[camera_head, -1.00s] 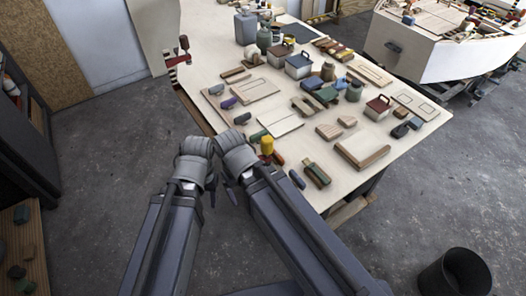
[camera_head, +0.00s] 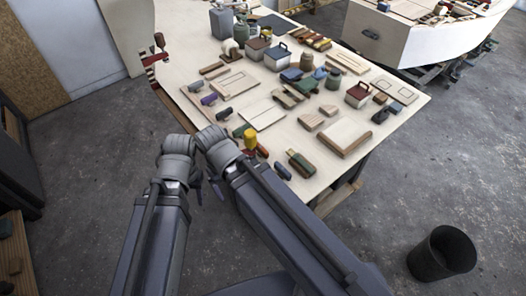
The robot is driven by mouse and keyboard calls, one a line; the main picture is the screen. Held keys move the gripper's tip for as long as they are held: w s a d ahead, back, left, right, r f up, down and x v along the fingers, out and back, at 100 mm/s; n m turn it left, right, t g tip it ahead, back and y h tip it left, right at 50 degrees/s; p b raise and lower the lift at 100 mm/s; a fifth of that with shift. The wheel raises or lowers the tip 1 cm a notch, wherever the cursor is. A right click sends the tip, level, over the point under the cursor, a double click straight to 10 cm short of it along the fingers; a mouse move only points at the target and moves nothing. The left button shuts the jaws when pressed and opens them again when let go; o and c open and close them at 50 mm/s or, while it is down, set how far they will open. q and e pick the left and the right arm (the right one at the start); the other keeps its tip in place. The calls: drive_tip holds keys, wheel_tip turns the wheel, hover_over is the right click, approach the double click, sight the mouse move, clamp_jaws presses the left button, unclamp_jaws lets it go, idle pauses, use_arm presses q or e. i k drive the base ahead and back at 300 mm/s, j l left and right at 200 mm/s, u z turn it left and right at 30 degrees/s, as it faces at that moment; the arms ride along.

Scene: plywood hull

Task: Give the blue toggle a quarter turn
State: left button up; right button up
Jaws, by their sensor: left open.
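A narrow board along the table's left edge carries a row of small toggles: a grey-blue one (camera_head: 195,87), a purple one (camera_head: 209,99) and a dark grey one (camera_head: 223,113). At this size I cannot tell for certain which is the blue toggle; the grey-blue one looks closest. My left gripper (camera_head: 196,188) is open and empty, low in front of the table's near corner and apart from the toggles. My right gripper (camera_head: 216,188) is close beside it, its fingers mostly hidden behind its own wrist, so its opening does not show.
The pale table (camera_head: 395,120) is crowded with blocks, boxes and tools. A yellow-topped item (camera_head: 250,138) stands near my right wrist. A dark bin (camera_head: 442,253) stands on the floor at right. Floor left of the table is clear.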

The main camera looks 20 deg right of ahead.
sight(281, 169)
drive_tip(key=j+z, duration=0.15)
drive_tip(key=z, duration=0.25)
drive_tip(key=j+z, duration=0.1)
drive_tip(key=z, duration=0.25)
drive_tip(key=k+j+z, duration=0.1)
drive_tip(key=z, duration=0.3)
